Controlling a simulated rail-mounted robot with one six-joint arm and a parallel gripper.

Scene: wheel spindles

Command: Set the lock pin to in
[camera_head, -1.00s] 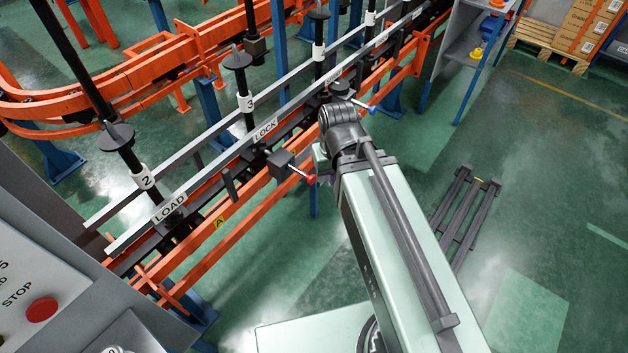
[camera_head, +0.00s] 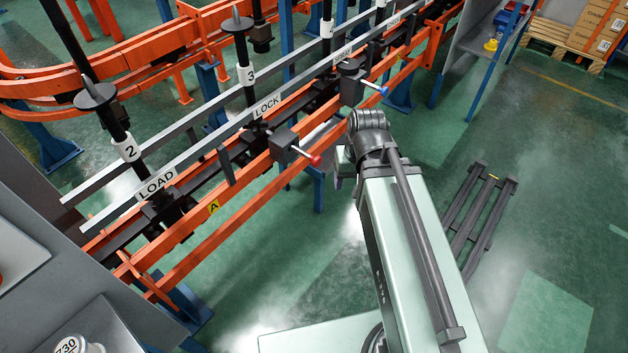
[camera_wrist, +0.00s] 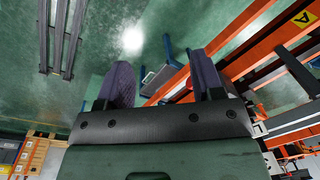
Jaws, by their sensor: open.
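The lock pin unit is a dark block (camera_head: 285,145) on the rail by the LOCK label (camera_head: 267,106). Its rod ends in a red knob (camera_head: 314,161) that points out toward the aisle. How far the pin is in cannot be told. My gripper is mostly hidden by my arm in the head view, a little right of the red knob and apart from it. In the wrist view my gripper (camera_wrist: 162,80) is open, with two dark fingers spread and nothing held between them.
A similar block with a blue knob (camera_head: 383,90) sits further along the rail. Orange rails (camera_head: 240,200) run diagonally, with black spindles numbered 2 and 3 behind. A grey cabinet (camera_head: 70,240) stands at lower left. Dark bars (camera_head: 475,220) lie on the floor at right.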

